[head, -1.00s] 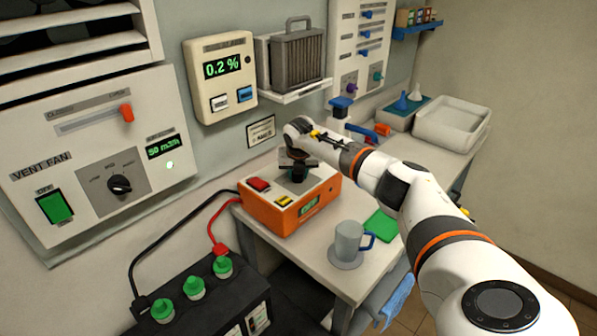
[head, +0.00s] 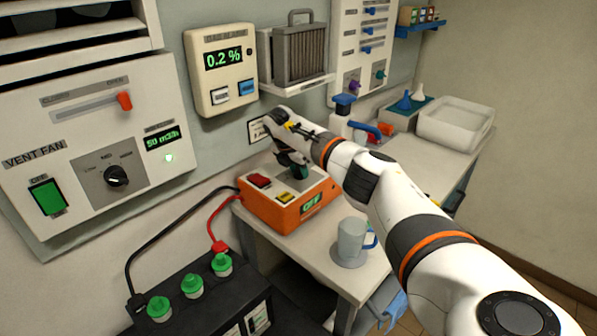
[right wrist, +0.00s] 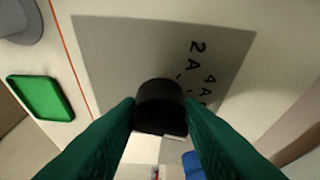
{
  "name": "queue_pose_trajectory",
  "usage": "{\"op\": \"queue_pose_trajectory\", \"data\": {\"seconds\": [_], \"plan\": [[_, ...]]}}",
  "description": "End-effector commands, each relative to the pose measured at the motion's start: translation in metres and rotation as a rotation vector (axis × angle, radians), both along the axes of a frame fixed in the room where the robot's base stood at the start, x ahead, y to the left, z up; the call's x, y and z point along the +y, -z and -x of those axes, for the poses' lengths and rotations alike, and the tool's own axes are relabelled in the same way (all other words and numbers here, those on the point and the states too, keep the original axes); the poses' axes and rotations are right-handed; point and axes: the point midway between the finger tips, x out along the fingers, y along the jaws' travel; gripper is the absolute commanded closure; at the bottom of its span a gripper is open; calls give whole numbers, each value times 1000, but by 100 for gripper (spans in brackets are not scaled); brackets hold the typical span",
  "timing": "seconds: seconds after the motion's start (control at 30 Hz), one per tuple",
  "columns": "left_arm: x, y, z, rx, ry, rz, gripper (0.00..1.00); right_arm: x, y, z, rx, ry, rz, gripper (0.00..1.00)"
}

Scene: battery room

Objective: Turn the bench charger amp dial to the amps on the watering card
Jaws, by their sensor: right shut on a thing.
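The orange and cream bench charger (head: 268,212) stands on the bench at the wall. Its front display (head: 312,203) appears to read OFF. On top are a red switch and a yellow button. My right gripper (head: 300,172) points down at the charger's top and hides the dial there. In the right wrist view, the green fingertips (right wrist: 160,118) are shut on the black amp dial (right wrist: 160,95). The grey plate beside it shows "2 A" and a partly hidden "4 A". A small card (head: 257,131) on the wall is partly behind my arm, its text unreadable. My left gripper is not in view.
A grey mug (head: 351,240) stands near the bench's front edge. A green tray (right wrist: 40,97) lies beside the charger. Red and black cables run from the charger to the battery (head: 205,292). A white tub (head: 456,123) stands at the far bench end.

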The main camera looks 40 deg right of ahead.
Motion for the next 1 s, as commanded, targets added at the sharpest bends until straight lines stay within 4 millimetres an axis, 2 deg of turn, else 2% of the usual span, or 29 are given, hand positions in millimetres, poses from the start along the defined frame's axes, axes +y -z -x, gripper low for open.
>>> {"op": "queue_pose_trajectory", "data": {"seconds": [0.57,0.6,0.7,0.73,1.0], "plan": [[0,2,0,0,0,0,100,-1,-3,-1,-5,35,3,89],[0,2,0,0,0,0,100,-1,-3,-1,-5,35,3,65],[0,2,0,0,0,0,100,-1,-2,-1,-5,34,2,48],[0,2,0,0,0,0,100,-1,-2,-1,-4,34,1,45],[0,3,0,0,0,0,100,0,-1,-1,-2,34,1,45]]}}
